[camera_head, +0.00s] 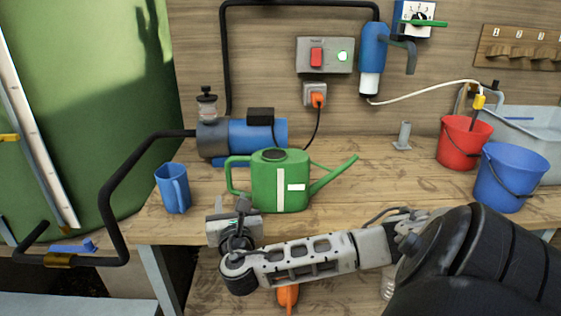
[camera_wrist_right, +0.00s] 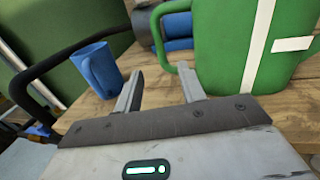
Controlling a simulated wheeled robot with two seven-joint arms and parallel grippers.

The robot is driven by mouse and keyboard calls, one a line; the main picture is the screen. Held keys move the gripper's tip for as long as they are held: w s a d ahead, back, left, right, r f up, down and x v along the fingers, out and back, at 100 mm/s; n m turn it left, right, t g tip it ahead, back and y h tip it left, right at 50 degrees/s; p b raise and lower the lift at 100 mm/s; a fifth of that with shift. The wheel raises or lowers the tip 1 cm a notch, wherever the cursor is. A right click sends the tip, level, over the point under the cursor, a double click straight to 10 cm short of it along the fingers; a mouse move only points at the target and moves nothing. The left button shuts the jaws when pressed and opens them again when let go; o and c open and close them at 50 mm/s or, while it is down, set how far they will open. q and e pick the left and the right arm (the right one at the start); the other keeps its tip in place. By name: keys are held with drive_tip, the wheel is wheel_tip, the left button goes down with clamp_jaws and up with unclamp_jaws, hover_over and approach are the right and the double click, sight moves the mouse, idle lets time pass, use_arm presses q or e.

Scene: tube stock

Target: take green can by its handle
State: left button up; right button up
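The green watering can (camera_head: 266,184) stands upright on the wooden bench, with its spout to the right and its loop handle (camera_head: 230,176) to the left. White stripes mark its front. In the right wrist view the can (camera_wrist_right: 230,45) fills the upper right, and its handle (camera_wrist_right: 160,38) shows beyond my fingertips. My right gripper (camera_head: 236,211) is at the bench's front edge, in front of and below the handle. In the wrist view my right gripper (camera_wrist_right: 161,78) is open, with nothing seen between its fingers. My left gripper is not in view.
A blue jug (camera_head: 173,188) stands left of the can, and a blue pump (camera_head: 250,134) is behind it. A black pipe (camera_head: 112,198) bends down at the left. Red (camera_head: 463,143) and blue (camera_head: 510,176) buckets stand at the right.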

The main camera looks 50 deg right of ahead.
sight(230, 182)
drive_tip(key=x, duration=0.6)
drive_tip(key=shift+w+d, duration=0.2)
drive_tip(key=shift+w, duration=0.1)
drive_tip(key=shift+f+b+x, duration=0.15)
drive_tip(key=shift+b+x, duration=0.05)
drive_tip(key=shift+x, duration=1.15)
drive_tip(key=shift+f+b+x, duration=0.15)
drive_tip(key=shift+x, duration=1.2)
drive_tip(key=shift+s+d, duration=0.1)
drive_tip(key=shift+d, duration=0.05)
clamp_jaws()
